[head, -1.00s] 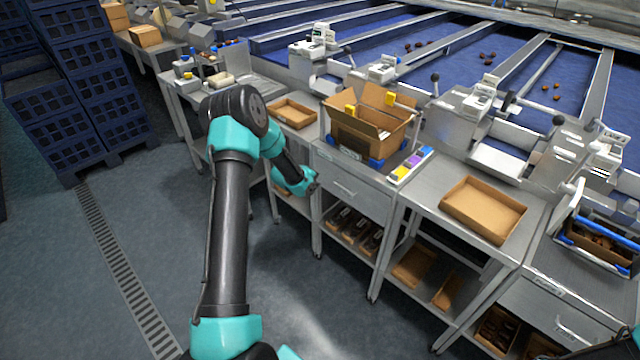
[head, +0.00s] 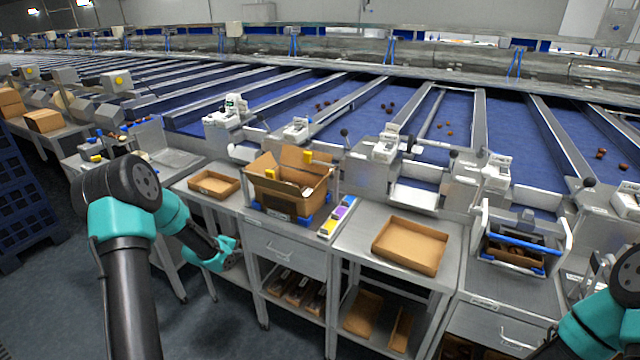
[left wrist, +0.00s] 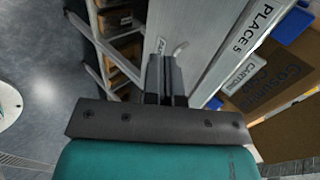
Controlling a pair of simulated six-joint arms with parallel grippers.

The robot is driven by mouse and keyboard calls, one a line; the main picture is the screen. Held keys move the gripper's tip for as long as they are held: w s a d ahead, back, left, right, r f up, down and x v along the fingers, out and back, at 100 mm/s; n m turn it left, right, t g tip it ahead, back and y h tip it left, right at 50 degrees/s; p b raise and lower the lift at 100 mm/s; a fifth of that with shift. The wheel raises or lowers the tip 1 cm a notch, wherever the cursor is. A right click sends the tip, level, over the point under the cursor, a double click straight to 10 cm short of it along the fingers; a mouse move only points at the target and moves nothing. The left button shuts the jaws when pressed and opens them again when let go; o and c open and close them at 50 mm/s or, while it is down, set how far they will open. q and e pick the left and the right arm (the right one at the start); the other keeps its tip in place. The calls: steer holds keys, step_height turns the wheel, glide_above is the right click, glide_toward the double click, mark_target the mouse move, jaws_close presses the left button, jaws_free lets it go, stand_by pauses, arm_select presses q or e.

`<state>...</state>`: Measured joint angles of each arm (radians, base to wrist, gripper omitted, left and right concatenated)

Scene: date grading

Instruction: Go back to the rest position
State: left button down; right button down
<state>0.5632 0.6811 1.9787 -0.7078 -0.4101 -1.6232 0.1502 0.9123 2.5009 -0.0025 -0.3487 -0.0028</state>
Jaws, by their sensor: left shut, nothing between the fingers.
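My left arm reaches in from the lower left of the head view and bends down toward the bench front. Its gripper (left wrist: 166,78) shows in the left wrist view with its two dark fingers together and nothing between them. It is in front of the grey bench face marked "PLACE 5" (left wrist: 255,30), beside an open cardboard carton (left wrist: 285,95). In the head view the gripper's fingertips are hard to make out. My right arm shows only in part at the lower right edge of the head view; its gripper is out of the picture.
The open carton (head: 262,195) stands on the bench, with a shallow tray (head: 213,183) left of it and a larger empty tray (head: 410,245) right of it. A tool carrier with a blue bar (head: 520,243) stands farther right. Blue crates (head: 22,195) are stacked at left; floor is open below.

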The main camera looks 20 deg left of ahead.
arm_select(q)
steer(key=s+d+f+n+g+h, duration=0.15)
steer(key=s+d+f+n, duration=0.3)
steer(key=d, duration=0.45)
steer(key=s+d+f+n+g+h, duration=0.1)
steer(key=s+d+f+n+g, duration=0.1)
steer(key=s+d+f+n, duration=0.5)
steer(key=s+d+n+g, duration=0.5)
steer(key=s+d+n, duration=0.4)
steer(key=s+d, duration=0.4)
steer(key=d, duration=0.2)
steer(key=shift+s+d+f+n, duration=0.2)
steer(key=shift+s+d+n, duration=0.15)
steer(key=shift+d, duration=0.05)
